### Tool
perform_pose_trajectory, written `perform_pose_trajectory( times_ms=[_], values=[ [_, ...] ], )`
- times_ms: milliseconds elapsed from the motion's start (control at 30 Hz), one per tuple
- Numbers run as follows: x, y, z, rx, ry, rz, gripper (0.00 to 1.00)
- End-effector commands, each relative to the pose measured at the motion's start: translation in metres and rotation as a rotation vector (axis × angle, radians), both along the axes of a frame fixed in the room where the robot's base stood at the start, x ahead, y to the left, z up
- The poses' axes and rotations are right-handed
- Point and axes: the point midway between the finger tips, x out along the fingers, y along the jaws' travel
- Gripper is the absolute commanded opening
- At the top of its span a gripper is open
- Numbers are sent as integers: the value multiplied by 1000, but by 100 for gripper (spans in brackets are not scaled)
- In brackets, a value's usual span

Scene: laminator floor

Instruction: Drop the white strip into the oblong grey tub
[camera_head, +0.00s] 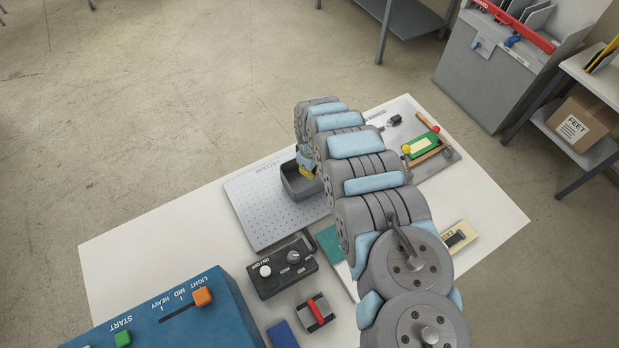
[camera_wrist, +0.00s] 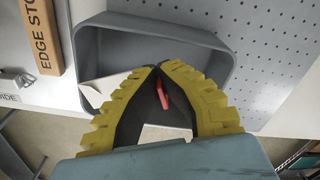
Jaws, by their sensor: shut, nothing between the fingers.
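The oblong grey tub (camera_head: 293,187) stands on the perforated vacuum plate in the head view; its rim also shows in the wrist view (camera_wrist: 165,27). My gripper (camera_head: 306,171) is over the tub, yellow-padded fingers pointing into it. In the wrist view my gripper (camera_wrist: 158,72) is shut with its tips together and nothing held. A white strip (camera_wrist: 104,86) shows inside the tub, left of the fingertips and partly hidden by the left finger. A white patch shows lower between the fingers; I cannot tell if it is the same strip. A small red piece shows near the tips.
The perforated plate (camera_head: 258,205) surrounds the tub. A wooden edge-stop bar (camera_wrist: 42,35) lies beside the tub. A black control box (camera_head: 283,268) and a blue machine (camera_head: 190,318) stand nearer. A board with a green card (camera_head: 421,146) lies at right. The table's left end is clear.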

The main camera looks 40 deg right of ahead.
Motion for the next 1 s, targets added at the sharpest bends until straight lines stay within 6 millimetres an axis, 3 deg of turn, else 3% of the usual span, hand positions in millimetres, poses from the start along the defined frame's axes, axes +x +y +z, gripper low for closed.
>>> perform_pose_trajectory(
  times_ms=[233,367,767,1000],
  values=[
    [0,0,0,0,1,0,0],
    [0,0,0,1,1,0,37],
    [0,0,2,1,1,0,37],
    [-1,-1,19,0,4,0,37]
  ],
)
